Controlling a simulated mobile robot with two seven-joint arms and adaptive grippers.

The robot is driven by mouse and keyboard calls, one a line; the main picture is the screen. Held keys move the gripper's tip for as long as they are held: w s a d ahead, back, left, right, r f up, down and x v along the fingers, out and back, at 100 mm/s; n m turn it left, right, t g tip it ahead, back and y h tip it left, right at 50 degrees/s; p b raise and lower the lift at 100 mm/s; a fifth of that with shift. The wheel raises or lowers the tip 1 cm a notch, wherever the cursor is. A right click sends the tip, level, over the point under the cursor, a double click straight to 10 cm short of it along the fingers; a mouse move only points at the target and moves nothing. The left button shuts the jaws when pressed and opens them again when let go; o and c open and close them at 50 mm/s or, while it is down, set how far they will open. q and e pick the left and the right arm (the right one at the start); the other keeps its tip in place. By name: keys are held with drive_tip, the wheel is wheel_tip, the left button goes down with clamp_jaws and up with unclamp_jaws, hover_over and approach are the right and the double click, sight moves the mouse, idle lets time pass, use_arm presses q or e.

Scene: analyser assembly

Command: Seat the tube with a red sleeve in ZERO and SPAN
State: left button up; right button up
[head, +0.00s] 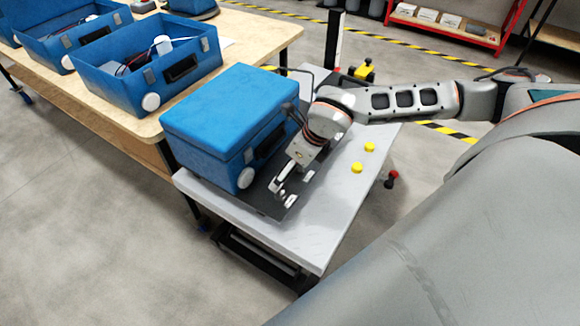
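A closed blue case (215,115) stands on a dark plate (262,201) on the light grey table. My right gripper (277,187) points down beside the case's front right side, low over the plate. Its fingers are small and partly overlap light fittings on the plate, so I cannot tell whether it is open or shut or holds anything. I cannot make out a tube with a red sleeve, nor any ZERO or SPAN marking. My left gripper is not in view.
Two yellow round caps (370,147) (357,168) lie on the grey table (318,225) right of my gripper. A red-topped black knob (391,179) shows beyond its right edge. Open blue cases (150,62) stand on a wooden bench (140,125) at left. The table's front is clear.

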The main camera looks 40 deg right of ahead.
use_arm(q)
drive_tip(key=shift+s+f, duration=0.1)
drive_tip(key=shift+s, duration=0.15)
use_arm(e)
drive_tip(key=v, duration=1.2)
